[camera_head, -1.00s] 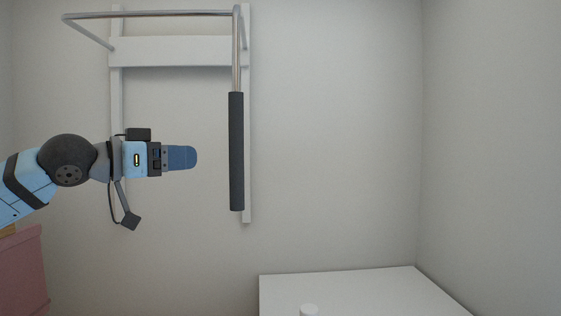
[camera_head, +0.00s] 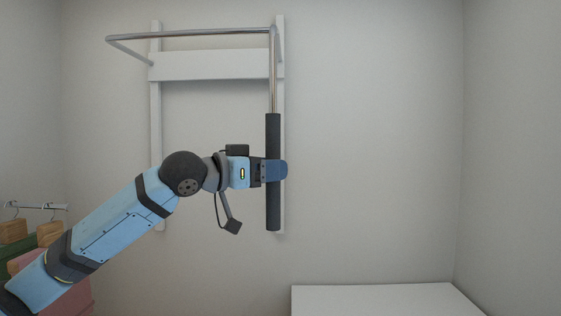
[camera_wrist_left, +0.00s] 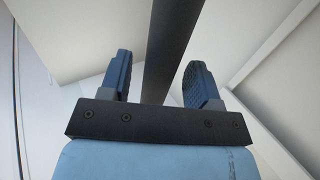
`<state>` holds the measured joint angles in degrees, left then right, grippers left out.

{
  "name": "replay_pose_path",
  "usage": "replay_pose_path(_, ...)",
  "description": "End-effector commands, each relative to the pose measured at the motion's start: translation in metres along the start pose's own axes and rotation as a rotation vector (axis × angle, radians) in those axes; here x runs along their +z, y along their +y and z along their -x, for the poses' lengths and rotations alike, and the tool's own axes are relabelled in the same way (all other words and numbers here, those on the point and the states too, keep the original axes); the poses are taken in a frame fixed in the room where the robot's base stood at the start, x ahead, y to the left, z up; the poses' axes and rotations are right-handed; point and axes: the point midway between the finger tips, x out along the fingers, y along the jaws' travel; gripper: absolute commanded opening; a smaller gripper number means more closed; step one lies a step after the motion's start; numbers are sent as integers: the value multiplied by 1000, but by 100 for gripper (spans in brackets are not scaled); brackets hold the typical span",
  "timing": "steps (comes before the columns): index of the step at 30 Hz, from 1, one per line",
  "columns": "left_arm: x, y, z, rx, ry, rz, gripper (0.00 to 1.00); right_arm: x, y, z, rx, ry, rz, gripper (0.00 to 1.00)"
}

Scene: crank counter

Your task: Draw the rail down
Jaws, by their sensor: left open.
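The rail (camera_head: 190,33) is a thin metal bar on a white wall frame, in the upper left of the head view. From its right corner a metal rod runs down to a long dark grip handle (camera_head: 273,210). My left gripper (camera_head: 275,170) is level with the middle of the handle and covers part of it. In the left wrist view the handle (camera_wrist_left: 168,50) runs between the two blue fingers of my left gripper (camera_wrist_left: 160,82). The fingers are open, with a gap on both sides of the handle. My right gripper is not in view.
The white frame (camera_head: 215,65) is fixed to the back wall. A white surface (camera_head: 375,298) stands at lower right. Clothes on hangers (camera_head: 40,235) hang at far left. The wall space right of the handle is clear.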

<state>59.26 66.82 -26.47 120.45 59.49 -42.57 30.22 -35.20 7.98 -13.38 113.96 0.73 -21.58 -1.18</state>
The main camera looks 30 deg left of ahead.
Motion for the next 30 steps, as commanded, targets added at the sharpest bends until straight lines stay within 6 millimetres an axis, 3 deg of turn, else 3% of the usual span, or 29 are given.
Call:
replay_pose_path(6, -1, 0, -24, 1, 0, 2, 57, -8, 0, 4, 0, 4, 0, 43)
replay_pose_path(17, 0, 0, -29, -1, 0, 0, 57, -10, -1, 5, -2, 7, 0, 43)
replay_pose_path(24, 0, 0, -29, -1, 0, 0, 2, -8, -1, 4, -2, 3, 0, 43)
replay_pose_path(30, 3, -1, -30, -1, -1, 1, 0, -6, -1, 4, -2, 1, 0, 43)
